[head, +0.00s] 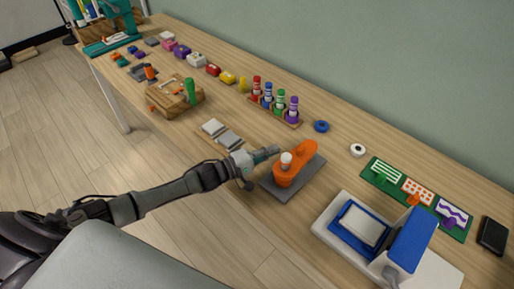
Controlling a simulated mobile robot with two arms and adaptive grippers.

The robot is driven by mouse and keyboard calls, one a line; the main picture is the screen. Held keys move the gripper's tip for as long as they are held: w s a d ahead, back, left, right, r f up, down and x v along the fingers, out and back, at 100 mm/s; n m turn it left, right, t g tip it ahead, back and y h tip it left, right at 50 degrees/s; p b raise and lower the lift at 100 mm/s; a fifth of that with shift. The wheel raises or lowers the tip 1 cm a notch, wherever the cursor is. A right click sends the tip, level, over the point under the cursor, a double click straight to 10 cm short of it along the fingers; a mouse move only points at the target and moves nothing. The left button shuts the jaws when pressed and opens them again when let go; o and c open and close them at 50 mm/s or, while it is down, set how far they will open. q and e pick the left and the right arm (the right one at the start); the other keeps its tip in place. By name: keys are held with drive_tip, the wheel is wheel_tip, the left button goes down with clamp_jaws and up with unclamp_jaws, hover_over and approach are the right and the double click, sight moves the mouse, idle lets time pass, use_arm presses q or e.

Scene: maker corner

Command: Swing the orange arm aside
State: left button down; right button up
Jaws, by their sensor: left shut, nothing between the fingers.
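The orange arm (301,155) sits on a dark grey base plate (307,188) on the wooden table, right of the middle. It lies slanted from lower left to upper right, with a white cap at its near left end. My left gripper (276,150) is shut and empty, just to the left of the orange arm and above the table. I cannot tell whether its fingertips touch the arm. My right gripper is not in view.
A blue and white machine (361,226) stands at the near right. Several coloured bottles (268,98) stand in a rack behind. Grey blocks (222,134) lie left of my gripper. A blue ring (321,126) and a white roll (357,150) lie beyond the plate.

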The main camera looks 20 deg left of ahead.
use_arm(q)
drive_tip(key=shift+s+d+r, duration=0.25)
drive_tip(key=shift+s+d, duration=0.2)
drive_tip(key=shift+d, duration=0.3)
drive_tip(key=shift+d+f, duration=0.1)
drive_tip(key=shift+d, duration=0.05)
drive_tip(key=shift+s+d+p, duration=0.1)
drive_tip(key=shift+p, duration=0.25)
